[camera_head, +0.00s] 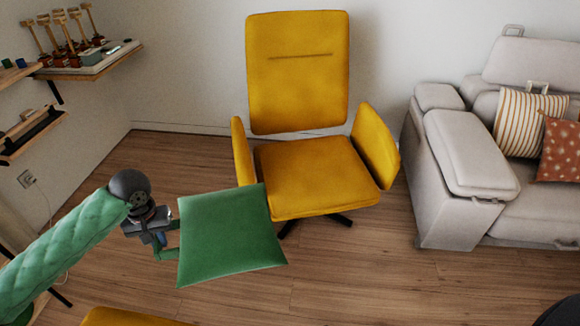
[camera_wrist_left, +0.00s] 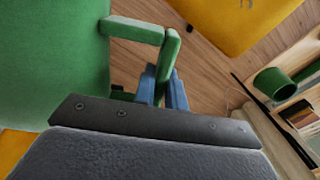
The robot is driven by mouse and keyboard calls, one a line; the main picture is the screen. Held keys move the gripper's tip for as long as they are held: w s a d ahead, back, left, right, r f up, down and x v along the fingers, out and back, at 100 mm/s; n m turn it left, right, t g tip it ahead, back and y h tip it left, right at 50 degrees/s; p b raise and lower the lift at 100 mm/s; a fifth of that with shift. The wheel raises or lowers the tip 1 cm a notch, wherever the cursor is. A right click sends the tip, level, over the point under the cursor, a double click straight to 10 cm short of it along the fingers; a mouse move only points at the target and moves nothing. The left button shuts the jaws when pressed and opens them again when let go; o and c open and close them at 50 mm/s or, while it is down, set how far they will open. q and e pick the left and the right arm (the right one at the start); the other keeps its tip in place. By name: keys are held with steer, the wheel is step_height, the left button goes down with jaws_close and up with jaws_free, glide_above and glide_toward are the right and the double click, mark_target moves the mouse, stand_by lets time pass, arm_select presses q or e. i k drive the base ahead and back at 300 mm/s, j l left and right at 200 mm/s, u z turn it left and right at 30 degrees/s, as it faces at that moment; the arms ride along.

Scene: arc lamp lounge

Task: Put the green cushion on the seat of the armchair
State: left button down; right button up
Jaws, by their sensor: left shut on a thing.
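The green cushion (camera_head: 228,235) is held out over the floor, in front and to the left of the yellow armchair. My left gripper (camera_head: 164,239) is at its left edge, shut on the cushion's green handle loop. In the left wrist view the blue fingertips of my left gripper (camera_wrist_left: 164,88) close on the loop, and the green cushion (camera_wrist_left: 55,60) fills the left side. The yellow armchair's seat (camera_head: 312,178) is bare, between two armrests and a tall backrest. The cushion's upper right corner overlaps the seat's front left edge in the head view. My right gripper is not in view.
A grey sofa (camera_head: 470,160) with a striped cushion (camera_head: 527,122) and a rust patterned cushion (camera_head: 562,148) stands at right. Wall shelves (camera_head: 88,68) with small items are at left. A yellow piece (camera_head: 125,317) shows at the bottom edge. Wooden floor (camera_head: 350,270) is clear before the armchair.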

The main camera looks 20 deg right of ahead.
mark_target(317, 166)
steer(key=i+l+z, duration=0.1)
steer(key=z, duration=0.3)
steer(key=i+z, duration=0.3)
steer(key=z, duration=0.15)
steer(key=i+z, duration=0.2)
steer(key=z, duration=0.2)
steer(key=i+j+z, duration=0.2)
steer(key=z, duration=0.2)
steer(key=i+j+z, duration=0.15)
steer(key=i+j, duration=0.55)
